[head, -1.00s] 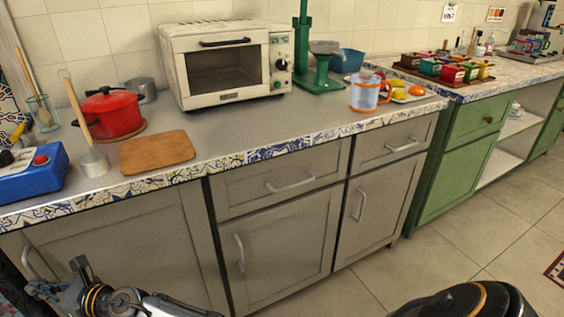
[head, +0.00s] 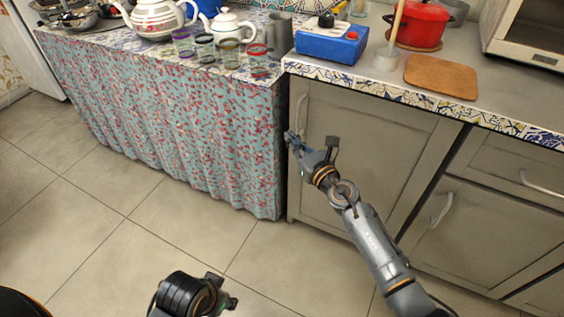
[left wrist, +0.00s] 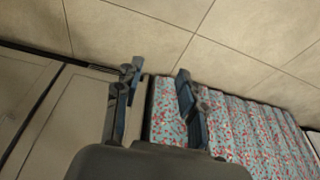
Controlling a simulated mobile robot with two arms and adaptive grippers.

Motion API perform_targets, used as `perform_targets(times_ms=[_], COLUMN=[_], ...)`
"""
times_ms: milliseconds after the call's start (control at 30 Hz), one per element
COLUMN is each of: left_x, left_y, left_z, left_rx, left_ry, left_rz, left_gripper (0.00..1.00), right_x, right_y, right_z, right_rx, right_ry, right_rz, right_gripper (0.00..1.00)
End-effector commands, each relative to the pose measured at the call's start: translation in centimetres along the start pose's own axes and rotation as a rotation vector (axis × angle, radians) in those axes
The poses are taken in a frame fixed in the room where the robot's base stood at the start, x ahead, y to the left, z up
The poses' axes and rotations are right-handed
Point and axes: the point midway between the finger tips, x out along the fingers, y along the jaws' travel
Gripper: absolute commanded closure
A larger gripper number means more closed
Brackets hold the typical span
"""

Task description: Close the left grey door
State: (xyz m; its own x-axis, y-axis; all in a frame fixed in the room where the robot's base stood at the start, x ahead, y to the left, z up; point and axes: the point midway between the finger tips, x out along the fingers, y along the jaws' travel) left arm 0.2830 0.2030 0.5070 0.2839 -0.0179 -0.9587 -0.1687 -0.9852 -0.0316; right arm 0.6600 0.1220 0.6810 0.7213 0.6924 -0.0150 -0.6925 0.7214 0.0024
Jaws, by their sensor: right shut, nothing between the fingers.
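The left grey door (head: 385,125) is a wide panel under the counter. It looks flush with the cabinet front, though I cannot rule out a slight gap. Its pale handle (head: 301,112) is near its left edge. My right gripper (head: 306,150) is shut and empty, in front of the door's left part just below the handle; I cannot tell whether it touches. My left gripper (left wrist: 157,95) is open and empty in the left wrist view, with grey cabinet fronts (left wrist: 65,115) to the left. In the head view only part of my left arm shows, low at the bottom.
A patterned curtain (head: 180,125) hangs left of the door below a table with teapots and glasses. On the counter are a blue box (head: 331,45), a red pot (head: 420,24) and a wooden board (head: 440,77). The tiled floor (head: 75,215) is clear.

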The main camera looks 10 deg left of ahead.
Motion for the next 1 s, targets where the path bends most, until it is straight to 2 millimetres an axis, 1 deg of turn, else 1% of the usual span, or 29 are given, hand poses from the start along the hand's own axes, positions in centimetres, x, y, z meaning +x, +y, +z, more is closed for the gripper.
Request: perform_targets(times_ms=[267,467,600,800,1000], left_x=[4.6,8.3,10.7,13.1,14.3], left_y=[0.2,0.4,0.6,0.7,0.8], left_z=[0.9,2.4,3.8,5.5,6.5], left_rx=[0.004,0.007,0.010,0.012,0.014], left_ry=[-0.031,-0.051,-0.066,-0.080,-0.086], left_rz=[0.005,0.008,0.010,0.012,0.013], left_gripper=[0.60,0.60,0.60,0.60,0.60], right_x=[-1.6,-3.0,-4.0,-5.4,-6.0], right_y=[1.8,3.2,4.3,5.5,6.2], right_z=[0.3,0.2,0.2,0.2,0.1], right_rx=[0.003,0.002,0.002,0.002,0.001], right_ry=[0.000,0.001,0.001,0.000,0.000], right_rz=[0.004,0.003,0.003,0.003,0.003], right_gripper=[1.00,1.00,1.00,1.00,1.00])
